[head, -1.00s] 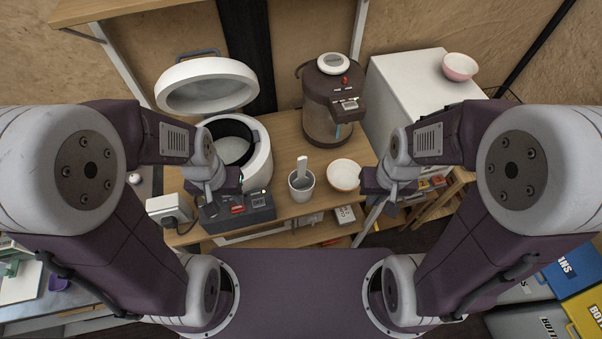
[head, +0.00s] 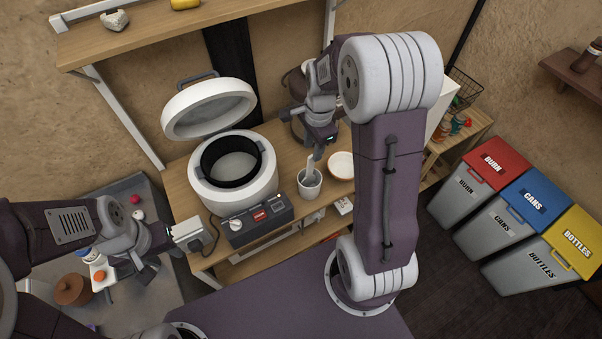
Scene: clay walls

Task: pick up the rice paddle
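The rice paddle (head: 311,166) is pale and stands tilted in a light grey cup (head: 310,186) on the wooden counter. Its upper end sticks out of the cup and its lower end is hidden inside. My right gripper (head: 318,150) is right at the paddle's top end, pointing down over the cup. Its fingers are small and dark there, and I cannot tell whether they touch or hold the paddle. My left gripper (head: 143,268) hangs at the lower left, away from the paddle, over the grey sink area. Its opening is unclear.
A rice cooker (head: 225,190) with its lid raised stands left of the cup. A control box (head: 258,225) sits in front of it. A white bowl (head: 342,165) is just right of the cup. The dark water dispenser is mostly behind my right arm. Labelled bins (head: 530,215) stand far right.

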